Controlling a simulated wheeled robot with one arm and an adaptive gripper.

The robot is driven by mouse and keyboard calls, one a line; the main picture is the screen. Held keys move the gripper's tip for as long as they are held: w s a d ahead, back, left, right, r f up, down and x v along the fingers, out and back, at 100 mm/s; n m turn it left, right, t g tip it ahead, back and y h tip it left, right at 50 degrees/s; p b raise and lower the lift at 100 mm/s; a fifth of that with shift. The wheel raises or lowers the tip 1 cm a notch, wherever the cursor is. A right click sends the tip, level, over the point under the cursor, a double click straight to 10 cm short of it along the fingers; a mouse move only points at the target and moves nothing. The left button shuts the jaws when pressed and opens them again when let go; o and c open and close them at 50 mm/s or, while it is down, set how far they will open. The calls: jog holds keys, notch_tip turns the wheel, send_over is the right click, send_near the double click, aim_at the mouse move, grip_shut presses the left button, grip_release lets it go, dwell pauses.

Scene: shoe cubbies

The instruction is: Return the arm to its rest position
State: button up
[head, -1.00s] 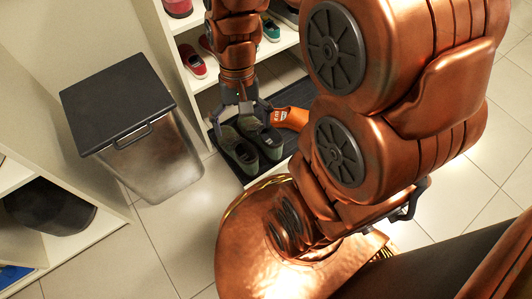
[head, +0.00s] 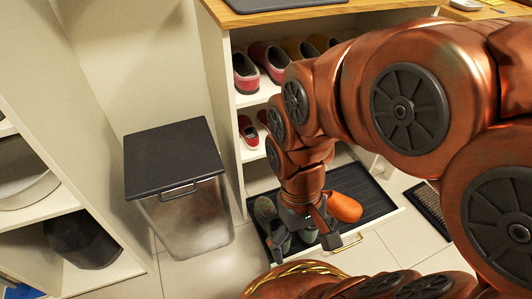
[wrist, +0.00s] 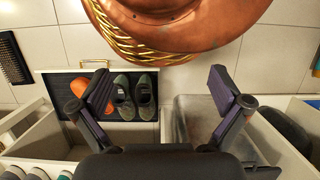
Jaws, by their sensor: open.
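My gripper (head: 305,238) points down on the copper arm, in front of the low black tray (head: 372,205) of the shoe cubby. In the wrist view my gripper (wrist: 161,92) has its two fingers wide apart with nothing between them. A pair of dark green shoes (wrist: 134,97) lies in the tray below, near the left finger; in the head view one green shoe (head: 265,210) shows left of my gripper, which partly hides the pair. An orange shoe (head: 344,207) lies to their right. It also shows in the wrist view (wrist: 80,88).
A metal bin with a dark lid (head: 176,160) stands left of the cubby (head: 221,110). Red shoes (head: 248,132) sit on its shelves. Another shelf unit (head: 45,213) is at far left. A dark floor grate (head: 432,208) lies right; tiled floor (head: 205,272) is open in front.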

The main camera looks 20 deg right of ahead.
notch_tip(320, 180, up, 42)
jog(key=t+p, duration=0.1)
jog(key=p, duration=3.8)
jog(key=shift+f+t+p, duration=0.2)
jog(key=shift+t+p, duration=0.1)
